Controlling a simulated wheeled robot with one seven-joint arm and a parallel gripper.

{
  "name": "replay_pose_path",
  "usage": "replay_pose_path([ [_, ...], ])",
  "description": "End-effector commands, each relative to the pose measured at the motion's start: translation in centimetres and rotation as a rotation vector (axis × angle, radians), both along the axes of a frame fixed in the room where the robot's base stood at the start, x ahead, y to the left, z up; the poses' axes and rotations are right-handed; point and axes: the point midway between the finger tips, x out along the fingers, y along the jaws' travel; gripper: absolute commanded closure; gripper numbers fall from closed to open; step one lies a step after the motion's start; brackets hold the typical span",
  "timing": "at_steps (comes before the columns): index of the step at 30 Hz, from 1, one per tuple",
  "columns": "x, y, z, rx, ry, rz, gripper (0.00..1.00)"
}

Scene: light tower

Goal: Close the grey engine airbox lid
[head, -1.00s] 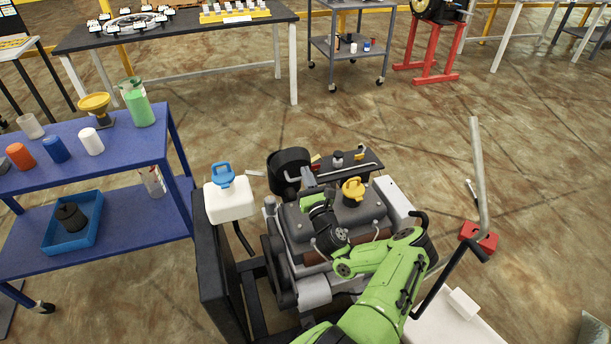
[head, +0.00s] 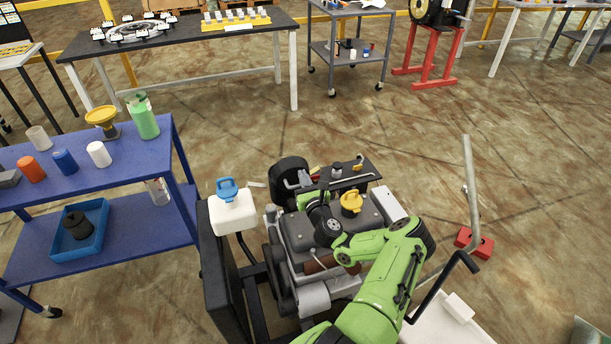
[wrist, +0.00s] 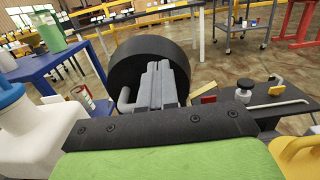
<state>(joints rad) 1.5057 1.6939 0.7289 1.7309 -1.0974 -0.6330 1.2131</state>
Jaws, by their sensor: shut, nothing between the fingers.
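The airbox part I can make out is a dark round piece (head: 288,174) at the engine's far left; it looks nearly black rather than grey. In the wrist view this round piece (wrist: 124,72) stands up on edge and fills the upper middle. My gripper (wrist: 160,66) is shut and empty, its grey fingers in front of the round face. I cannot tell whether they touch it. In the head view my gripper (head: 304,180) is small, beside the round piece on its right. The round piece's lower part is hidden behind my fingers and wrist.
The engine (head: 300,232) carries a yellow cap (head: 351,202). A dark tray with small tools (head: 350,178) lies right of the round piece. A blue cart (head: 140,160) stands further left.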

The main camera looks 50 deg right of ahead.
Motion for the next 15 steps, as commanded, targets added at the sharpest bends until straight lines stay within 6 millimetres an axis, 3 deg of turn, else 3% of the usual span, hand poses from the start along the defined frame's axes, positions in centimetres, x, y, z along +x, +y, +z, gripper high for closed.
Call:
replay_pose_path([
  [1, 0.4, -0.2, 2.0, 0.013, 0.033, 0.001, 1.00],
  [3, 1.0, -0.6, 2.6, 0.041, 0.085, 0.000, 1.00],
  [15, 4.8, -2.5, 4.2, 0.215, 0.397, 0.000, 1.00],
])
